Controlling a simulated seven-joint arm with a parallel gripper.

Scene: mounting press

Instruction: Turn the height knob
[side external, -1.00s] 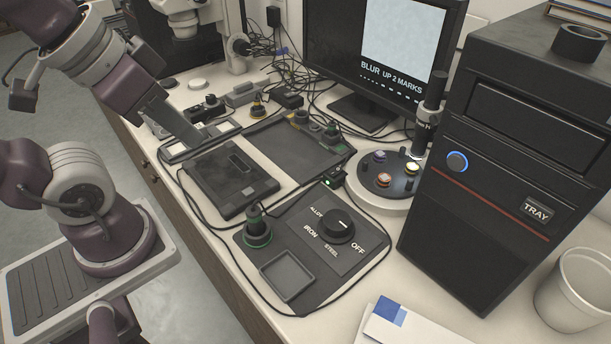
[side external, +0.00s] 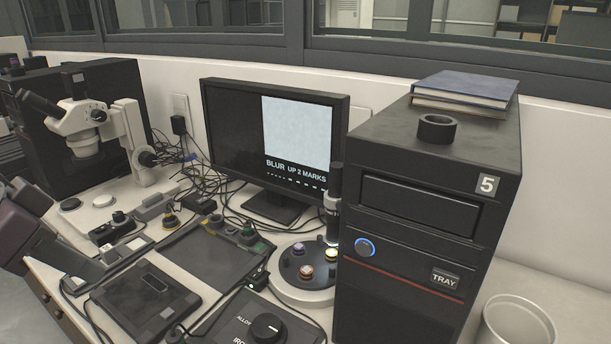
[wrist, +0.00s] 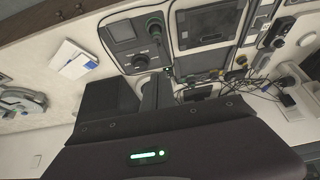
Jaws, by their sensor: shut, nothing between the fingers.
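The black dial knob (side external: 268,327) sits on a control panel at the bottom edge of the side view, beside the word ALLOY; in the wrist view the knob shows too (wrist: 140,62). A post (side external: 334,205) with a lit lower end stands over a round stage (side external: 297,275) carrying coloured pieces. I cannot read a height label on any knob. The monitor (side external: 273,150) reads "BLUR UP 2 MARKS". My gripper (wrist: 153,92) appears shut and empty in the wrist view, its fingers partly hidden by the purple wrist housing. In the side view only a purple part of my arm shows at the left edge.
A tall black cabinet (side external: 415,235) marked TRAY stands right of the stage, with a ring and books on top. A white microscope (side external: 100,125) is at the left. Loose cables (side external: 190,180) lie behind several small devices. A white cup (side external: 518,325) is at the lower right.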

